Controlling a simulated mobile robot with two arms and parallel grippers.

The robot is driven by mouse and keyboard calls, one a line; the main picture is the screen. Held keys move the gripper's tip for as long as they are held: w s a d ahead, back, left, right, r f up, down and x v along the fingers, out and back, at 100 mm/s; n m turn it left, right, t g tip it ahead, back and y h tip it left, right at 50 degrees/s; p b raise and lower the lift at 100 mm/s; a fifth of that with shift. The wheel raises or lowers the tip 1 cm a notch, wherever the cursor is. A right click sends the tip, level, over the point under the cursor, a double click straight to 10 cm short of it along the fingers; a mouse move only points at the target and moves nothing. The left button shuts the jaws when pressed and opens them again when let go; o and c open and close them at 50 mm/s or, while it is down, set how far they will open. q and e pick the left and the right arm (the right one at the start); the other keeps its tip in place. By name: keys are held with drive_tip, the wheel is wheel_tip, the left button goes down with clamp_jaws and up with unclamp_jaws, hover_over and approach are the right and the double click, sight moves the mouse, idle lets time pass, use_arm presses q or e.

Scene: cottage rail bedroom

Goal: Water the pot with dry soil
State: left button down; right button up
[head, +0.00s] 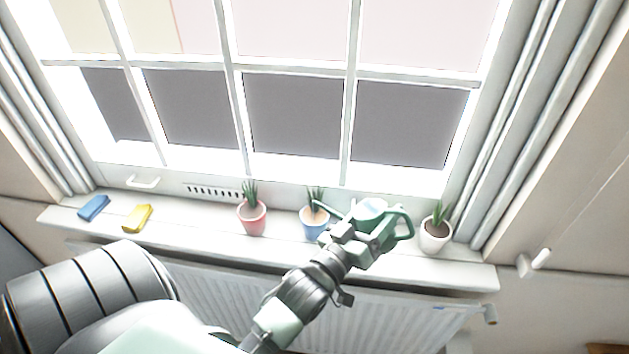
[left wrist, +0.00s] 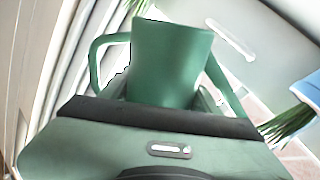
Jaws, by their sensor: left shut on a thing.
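My left gripper (head: 352,234) is shut on a green watering can (head: 371,210) at the windowsill. The can's handle points right and its thin spout points left, with its end close to the blue pot in the picture. In the left wrist view, the can (left wrist: 170,60) fills the middle. A blue pot (head: 314,226) with a spiky plant shows light tan soil. A red pot (head: 252,219) stands left of it and a white pot (head: 434,235) stands right of the can. Their soil is hard to make out. My right gripper is not in view.
The pots stand on a white windowsill (head: 185,222) below a paned window. A blue block (head: 94,207) and a yellow block (head: 137,218) lie at its left end. A radiator (head: 225,290) is below the sill. A window handle (head: 143,182) is at the left.

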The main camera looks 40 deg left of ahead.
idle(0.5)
use_arm(q)
drive_tip(key=shift+d+f+m, duration=0.15)
drive_tip(key=shift+f+m, duration=0.95)
drive_tip(key=shift+f, duration=0.1)
drive_tip(key=shift+f+m+g, duration=0.4)
drive_tip(key=shift+f+m, duration=0.6)
drive_tip(key=shift+f, duration=0.25)
drive_tip(key=shift+a+f+m+b, duration=0.3)
drive_tip(key=shift+f+m, duration=0.3)
drive_tip(key=shift+f, duration=0.2)
drive_tip(key=shift+r+p, duration=2.5)
drive_tip(key=shift+p, duration=0.05)
